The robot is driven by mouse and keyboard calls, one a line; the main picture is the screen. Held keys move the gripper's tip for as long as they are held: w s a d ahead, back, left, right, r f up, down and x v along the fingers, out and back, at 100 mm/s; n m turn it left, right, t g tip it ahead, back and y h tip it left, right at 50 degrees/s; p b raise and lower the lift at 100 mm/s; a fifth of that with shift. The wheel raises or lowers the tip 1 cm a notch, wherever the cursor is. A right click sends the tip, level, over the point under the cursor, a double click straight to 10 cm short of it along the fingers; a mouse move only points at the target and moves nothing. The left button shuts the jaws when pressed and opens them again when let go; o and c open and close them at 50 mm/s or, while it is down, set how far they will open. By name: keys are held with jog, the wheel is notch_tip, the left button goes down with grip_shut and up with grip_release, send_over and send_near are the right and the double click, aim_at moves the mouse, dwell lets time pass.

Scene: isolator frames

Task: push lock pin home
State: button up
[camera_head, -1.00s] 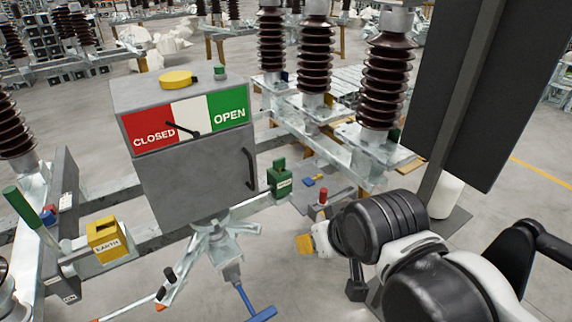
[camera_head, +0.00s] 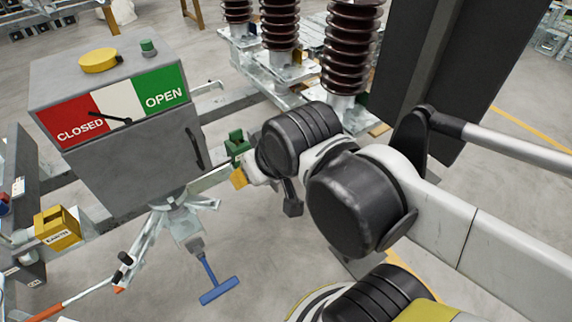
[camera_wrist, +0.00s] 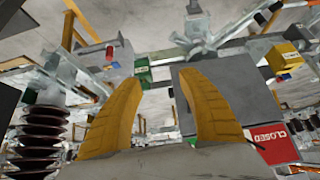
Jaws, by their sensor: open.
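A red-topped piece (camera_wrist: 109,52), which looks like the lock pin, shows in the wrist view near the tip of my left-hand finger. I cannot tell how deep it sits; in the head view my arm hides it. My gripper (camera_wrist: 155,60) has two yellow fingers, spread open with nothing between them. The green block (camera_wrist: 145,74) shows beyond the gap between the fingers. In the head view my gripper (camera_head: 239,179) is just in front of the green block (camera_head: 236,143), beside the grey operating box (camera_head: 140,150). I cannot tell whether they touch.
A yellow EARTH block (camera_head: 58,228) stands at left. A blue T-handle (camera_head: 219,290) hangs below the box. Brown ribbed insulators (camera_head: 352,45) stand behind my arm.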

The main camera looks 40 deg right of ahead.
jog(key=w+d+f+g+b, duration=0.1)
jog(key=w+d+f+b, duration=0.2)
jog(key=w+d+f, duration=0.55)
jog(key=w+d+f+g+b, duration=0.1)
jog(key=w+d+f+b, duration=0.1)
jog(key=w+d+f, duration=0.65)
jog(key=d+f+b, duration=0.1)
jog(key=f+b, duration=0.1)
jog(key=f, duration=0.2)
jog(key=w+d+f+b, duration=0.1)
jog(key=f+b, duration=0.4)
jog(key=f, duration=0.2)
jog(key=shift+w+d+f+b, duration=0.25)
jog(key=shift+d+f+b, duration=0.05)
jog(key=shift+d+f, duration=0.1)
jog(key=shift+r, duration=0.1)
grip_shut()
jog(key=shift+r, duration=0.15)
